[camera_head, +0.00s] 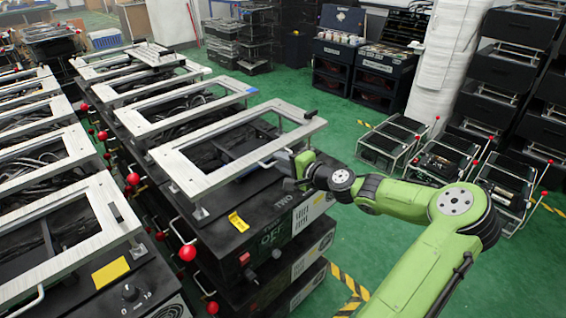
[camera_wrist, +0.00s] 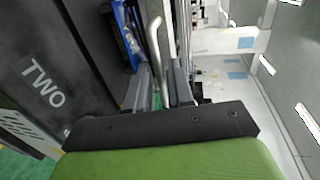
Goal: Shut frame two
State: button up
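Frame two (camera_head: 180,167) is a pale metal rectangular frame over the black box labelled TWO (camera_head: 255,215), in the middle of the head view. It stands raised above the box top on short posts. A thin metal handle (camera_head: 268,162) is at its right side, by my gripper (camera_head: 293,165). In the wrist view a pale bar (camera_wrist: 157,50) runs between the two grey fingers of my gripper (camera_wrist: 161,82). The fingers look apart, with narrow gaps beside the bar. My gripper partly hides the frame's right side and the box edge. The TWO label (camera_wrist: 45,83) shows at left.
Similar frames on boxes stand behind (camera_head: 185,105) and at left (camera_head: 60,235). Red ball-ended levers (camera_head: 187,252) stick out between the rows. Metal racks (camera_head: 440,160) stand on the green floor at right. Open floor (camera_head: 330,130) lies beyond box TWO.

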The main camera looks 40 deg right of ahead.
grip_shut()
dwell(1.2)
